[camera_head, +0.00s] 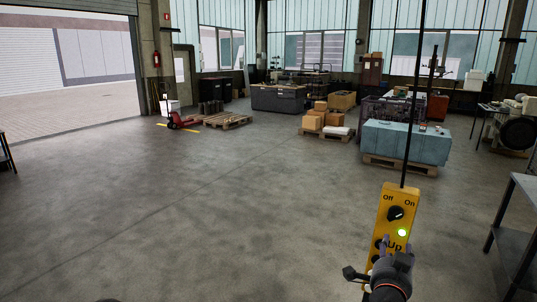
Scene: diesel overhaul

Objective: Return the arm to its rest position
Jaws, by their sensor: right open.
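A yellow control pendant (392,196) hangs from a dark cable (412,100) at the lower right. It has "Off" and "On" labels, a black knob (395,213), a lit green lamp (402,233) and a label "Up". My right gripper (396,247) is open in front of the pendant's lower part and hides some of it. I cannot tell whether its fingers touch the pendant. My left gripper is not in view.
A grey metal table (524,205) stands close at the right edge. Behind the pendant is a blue block (405,143) on a pallet. Boxes (313,122), a red pallet jack (175,121) and a grey workbench (277,98) stand farther back. The floor at left and centre is clear.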

